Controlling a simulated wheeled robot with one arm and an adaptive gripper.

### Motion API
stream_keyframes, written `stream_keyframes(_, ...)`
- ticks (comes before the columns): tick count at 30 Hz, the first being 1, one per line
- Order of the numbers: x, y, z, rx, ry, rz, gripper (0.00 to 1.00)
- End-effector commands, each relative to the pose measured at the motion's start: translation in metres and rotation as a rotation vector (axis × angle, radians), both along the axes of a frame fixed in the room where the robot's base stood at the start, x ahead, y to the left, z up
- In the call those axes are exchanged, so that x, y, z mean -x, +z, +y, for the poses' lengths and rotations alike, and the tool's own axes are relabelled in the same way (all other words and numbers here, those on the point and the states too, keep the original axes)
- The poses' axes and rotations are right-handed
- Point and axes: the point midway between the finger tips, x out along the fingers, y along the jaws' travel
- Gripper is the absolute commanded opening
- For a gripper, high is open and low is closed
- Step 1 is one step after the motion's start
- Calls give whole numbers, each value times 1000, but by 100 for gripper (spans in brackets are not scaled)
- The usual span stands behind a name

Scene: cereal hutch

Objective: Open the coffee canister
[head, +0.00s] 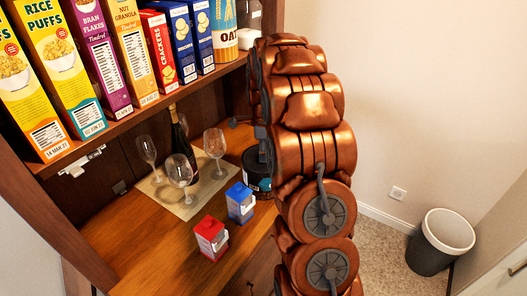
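A dark, round canister (257,184) with a pale label band stands on the wooden counter, right of the wine glasses. It looks like the coffee canister. My copper-coloured arm covers its right side and part of its top, so I cannot tell how its lid sits. My arm rises through the middle right of the head view, in front of the hutch. My gripper is hidden behind the arm links, and I cannot see whether it touches the canister.
A red box (211,237) and a blue box (240,202) stand on the counter (165,255). Several wine glasses (180,170) and a dark bottle (181,137) stand on a mat. Cereal boxes (97,50) line the shelf above. A bin (440,242) stands on the floor at right.

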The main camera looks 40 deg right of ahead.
Motion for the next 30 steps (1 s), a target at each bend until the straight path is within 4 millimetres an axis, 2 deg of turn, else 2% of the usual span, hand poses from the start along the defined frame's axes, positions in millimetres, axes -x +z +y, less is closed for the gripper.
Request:
stream_keyframes(1, 0, 0, 0, 0, 0, 0, 33)
stream_keyframes(11, 0, 0, 0, 0, 0, 0, 0)
stream_keyframes(22, 0, 2, 0, 0, 0, 0, 0)
stream_keyframes(30, 0, 12, 0, 0, 0, 0, 0)
